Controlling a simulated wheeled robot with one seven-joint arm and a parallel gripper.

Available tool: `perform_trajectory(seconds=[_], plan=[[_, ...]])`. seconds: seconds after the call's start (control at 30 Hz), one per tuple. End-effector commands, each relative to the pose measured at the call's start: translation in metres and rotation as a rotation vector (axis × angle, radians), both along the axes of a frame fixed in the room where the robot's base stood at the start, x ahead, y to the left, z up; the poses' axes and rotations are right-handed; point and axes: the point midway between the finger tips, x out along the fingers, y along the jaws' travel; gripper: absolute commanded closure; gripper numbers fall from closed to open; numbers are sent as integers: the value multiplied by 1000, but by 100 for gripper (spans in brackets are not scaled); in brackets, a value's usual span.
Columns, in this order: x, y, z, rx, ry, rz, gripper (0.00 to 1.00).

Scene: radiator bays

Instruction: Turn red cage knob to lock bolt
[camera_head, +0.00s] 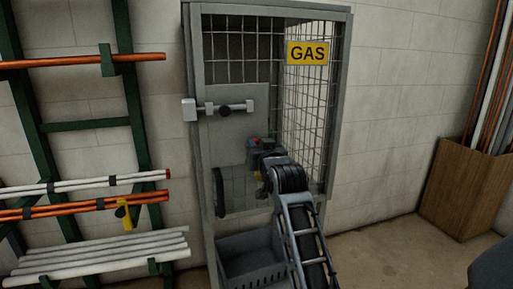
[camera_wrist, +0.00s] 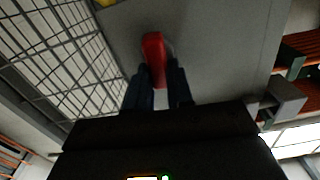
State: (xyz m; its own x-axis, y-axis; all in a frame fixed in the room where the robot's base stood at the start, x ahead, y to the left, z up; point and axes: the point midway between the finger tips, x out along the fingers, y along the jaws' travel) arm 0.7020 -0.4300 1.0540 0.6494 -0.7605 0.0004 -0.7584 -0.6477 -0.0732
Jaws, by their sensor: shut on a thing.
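The red cage knob (camera_wrist: 154,52) stands out between my two dark fingers in the wrist view. In the head view only a small red bit of the knob (camera_head: 255,141) shows above my gripper (camera_head: 260,152). My gripper (camera_wrist: 158,82) is shut on the knob, with a finger on each side. The bolt (camera_head: 238,106) is a light horizontal bar with a dark handle on the cage's grey plate (camera_head: 240,130), up and left of my gripper. Its left end is by a pale block (camera_head: 189,109) on the cage post. My arm hides part of the cage front.
The grey mesh cage (camera_head: 305,110) bears a yellow GAS sign (camera_head: 308,53). A dark crate (camera_head: 248,258) sits low in front. A green rack (camera_head: 85,126) with pipes stands left, and a wooden bin (camera_head: 466,190) with rods stands right. Floor shows between cage and bin.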

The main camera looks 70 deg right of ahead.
Motion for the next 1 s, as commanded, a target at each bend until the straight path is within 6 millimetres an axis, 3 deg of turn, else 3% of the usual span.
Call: perform_trajectory(seconds=[1.0], plan=[[-7,-7,-8,591,-694,0,100]])
